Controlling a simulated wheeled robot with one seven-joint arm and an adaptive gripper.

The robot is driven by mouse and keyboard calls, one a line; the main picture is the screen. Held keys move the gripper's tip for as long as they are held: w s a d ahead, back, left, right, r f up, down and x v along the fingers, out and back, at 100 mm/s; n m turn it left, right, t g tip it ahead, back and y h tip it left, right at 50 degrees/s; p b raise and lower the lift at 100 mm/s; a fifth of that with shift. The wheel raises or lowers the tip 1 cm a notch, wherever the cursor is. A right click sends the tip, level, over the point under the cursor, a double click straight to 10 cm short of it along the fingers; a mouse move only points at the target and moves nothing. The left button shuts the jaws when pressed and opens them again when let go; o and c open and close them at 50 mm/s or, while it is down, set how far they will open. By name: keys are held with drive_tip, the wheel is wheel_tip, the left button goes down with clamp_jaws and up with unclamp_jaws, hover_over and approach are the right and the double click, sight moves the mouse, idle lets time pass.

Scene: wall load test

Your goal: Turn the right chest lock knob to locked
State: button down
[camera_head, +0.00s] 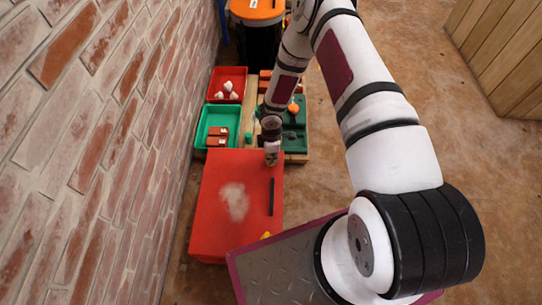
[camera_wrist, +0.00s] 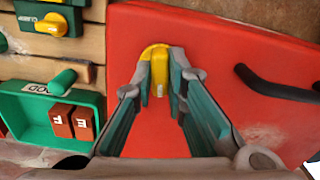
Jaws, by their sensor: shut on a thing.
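A red chest (camera_head: 222,185) stands against the brick wall in the head view, and its red face (camera_wrist: 225,45) fills much of the wrist view. In the wrist view a yellow lock knob (camera_wrist: 159,75) on that face stands between my fingertips, its grip upright in the picture. My gripper (camera_wrist: 161,90) is shut on this knob, with a finger at each side. In the head view my gripper (camera_head: 272,158) is at the chest's far end, hiding the knob there. Another yellow knob (camera_head: 266,235) shows at the near end.
A black handle (camera_head: 271,197) runs along the chest between the two ends; it also shows in the wrist view (camera_wrist: 278,88). Beyond the chest are a green bin (camera_head: 205,128) with red blocks, a red bin (camera_head: 216,92) with white pieces, and a wooden panel with green plates (camera_head: 295,143).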

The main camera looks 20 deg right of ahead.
drive_tip(key=n, duration=0.3)
drive_tip(key=shift+n, duration=0.4)
drive_tip(key=n, duration=0.8)
drive_tip(key=shift+n, duration=0.4)
drive_tip(key=shift+n+p, duration=0.35)
drive_tip(key=shift+n, duration=1.25)
drive_tip(key=c, duration=1.6)
unclamp_jaws()
wheel_tip(320, 180, up, 12)
